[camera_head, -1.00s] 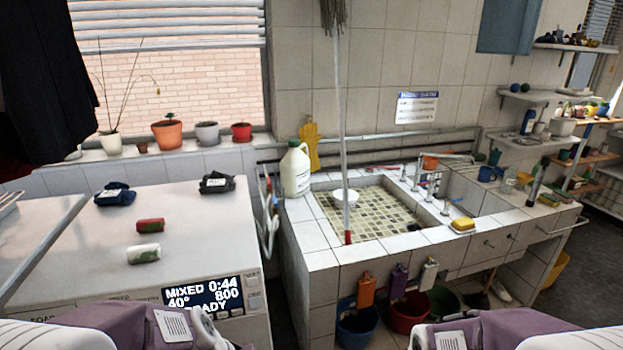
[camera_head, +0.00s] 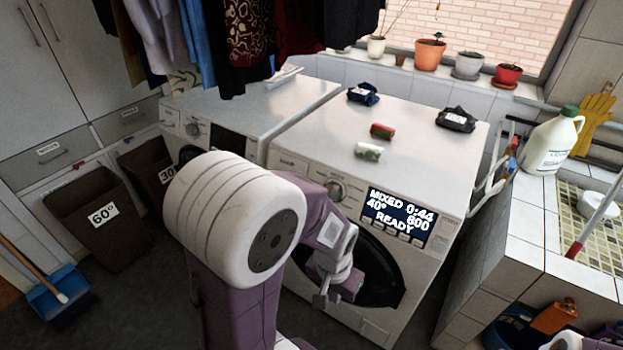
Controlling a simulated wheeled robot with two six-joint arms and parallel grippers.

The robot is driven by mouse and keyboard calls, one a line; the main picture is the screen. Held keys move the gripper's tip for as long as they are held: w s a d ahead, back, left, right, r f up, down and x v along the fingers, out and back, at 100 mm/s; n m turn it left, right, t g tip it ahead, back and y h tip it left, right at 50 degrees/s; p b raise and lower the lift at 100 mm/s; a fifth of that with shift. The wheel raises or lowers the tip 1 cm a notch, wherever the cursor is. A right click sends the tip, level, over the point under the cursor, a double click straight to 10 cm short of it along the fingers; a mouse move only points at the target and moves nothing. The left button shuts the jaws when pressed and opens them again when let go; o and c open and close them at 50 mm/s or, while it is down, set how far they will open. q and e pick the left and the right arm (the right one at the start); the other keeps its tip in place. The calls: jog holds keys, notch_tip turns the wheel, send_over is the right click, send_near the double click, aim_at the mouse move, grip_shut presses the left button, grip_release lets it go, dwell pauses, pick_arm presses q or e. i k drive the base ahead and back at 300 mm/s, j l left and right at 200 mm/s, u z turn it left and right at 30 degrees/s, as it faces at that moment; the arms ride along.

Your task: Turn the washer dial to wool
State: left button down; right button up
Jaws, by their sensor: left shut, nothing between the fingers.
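The washer (camera_head: 400,135) is white, with a round dark door on its front. Its dial (camera_head: 335,190) is a small knob on the front panel, left of the dark display (camera_head: 397,215). The display reads MIXED, 0:44, 40°, 800, READY. My left arm reaches across in front of the washer and passes close to the dial in the picture. My left gripper (camera_head: 322,300) is shut and empty, below the dial in front of the door, apart from the dial. My right gripper is not in view.
A second white machine (camera_head: 265,105) with its own dial stands left of the washer. Red (camera_head: 382,131) and white (camera_head: 369,151) cylinders lie on the washer top, with dark folded bundles behind. A brown bin (camera_head: 90,215) marked 60° stands at left. The tiled sink counter (camera_head: 515,230) is right.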

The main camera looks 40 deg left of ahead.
aim_at(334, 193)
jog(key=u, duration=1.1)
jog(key=i+j, duration=0.1)
jog(key=j, duration=0.3)
jog(key=i+j+u, duration=0.1)
jog(key=j, duration=0.25)
